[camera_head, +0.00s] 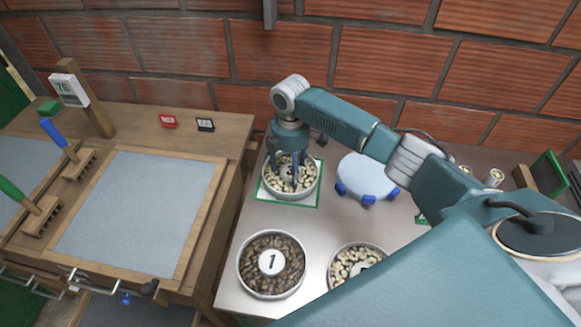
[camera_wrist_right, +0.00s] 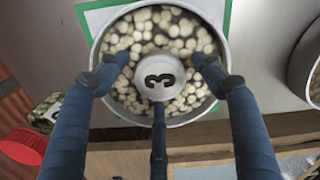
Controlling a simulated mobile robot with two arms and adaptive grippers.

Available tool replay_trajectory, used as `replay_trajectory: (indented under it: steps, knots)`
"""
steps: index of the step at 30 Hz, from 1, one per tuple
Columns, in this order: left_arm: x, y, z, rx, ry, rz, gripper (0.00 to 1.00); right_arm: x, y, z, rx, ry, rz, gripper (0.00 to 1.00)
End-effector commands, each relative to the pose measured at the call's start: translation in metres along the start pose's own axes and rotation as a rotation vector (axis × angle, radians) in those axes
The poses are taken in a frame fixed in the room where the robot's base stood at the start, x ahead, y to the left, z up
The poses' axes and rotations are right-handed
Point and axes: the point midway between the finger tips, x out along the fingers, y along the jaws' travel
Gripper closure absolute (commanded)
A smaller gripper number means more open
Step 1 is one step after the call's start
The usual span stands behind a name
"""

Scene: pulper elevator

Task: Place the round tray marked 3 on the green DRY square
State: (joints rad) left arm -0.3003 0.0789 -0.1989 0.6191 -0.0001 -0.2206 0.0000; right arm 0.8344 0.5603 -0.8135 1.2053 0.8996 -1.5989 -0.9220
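The round tray marked 3 (camera_head: 313,185) is a metal dish of pale beans with a white central knob bearing the number. It sits upright inside the green-bordered square (camera_head: 318,198) on the steel table; any lettering on the square is hidden. My right gripper (camera_head: 288,184) is above it, pointing down. In the right wrist view the open fingers (camera_wrist_right: 158,75) are spread around the knob (camera_wrist_right: 160,76), with visible gaps to it. The tray rim (camera_wrist_right: 226,45) and green border (camera_wrist_right: 88,12) also show there. My left gripper is out of view.
Tray 1 (camera_head: 246,280) with brown beans and another pale-bean tray (camera_head: 333,275) stand nearer on the table. A pale round disc with blue feet (camera_head: 365,175) is right of tray 3. A wooden-framed bench with brushes (camera_head: 207,205) is at left; a brick wall (camera_head: 280,50) is behind.

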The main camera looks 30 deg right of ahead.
Motion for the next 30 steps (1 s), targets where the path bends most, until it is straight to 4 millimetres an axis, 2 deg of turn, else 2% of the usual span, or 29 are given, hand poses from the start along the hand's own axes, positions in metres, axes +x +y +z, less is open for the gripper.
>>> replay_trajectory:
  steps: [7, 11, 24, 30]
  knots:
    - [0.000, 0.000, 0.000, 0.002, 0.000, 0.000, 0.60, -0.001, 0.000, 0.000, 0.000, 0.000, 0.000, 0.33]
    - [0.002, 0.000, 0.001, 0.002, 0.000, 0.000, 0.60, -0.011, 0.001, 0.000, 0.000, 0.001, 0.003, 0.33]
    - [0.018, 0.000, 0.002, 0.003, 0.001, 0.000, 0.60, -0.099, 0.001, 0.000, -0.001, 0.001, 0.004, 0.33]
    - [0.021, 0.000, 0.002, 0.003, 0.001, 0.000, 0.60, -0.120, 0.001, -0.001, 0.000, 0.001, 0.001, 0.33]
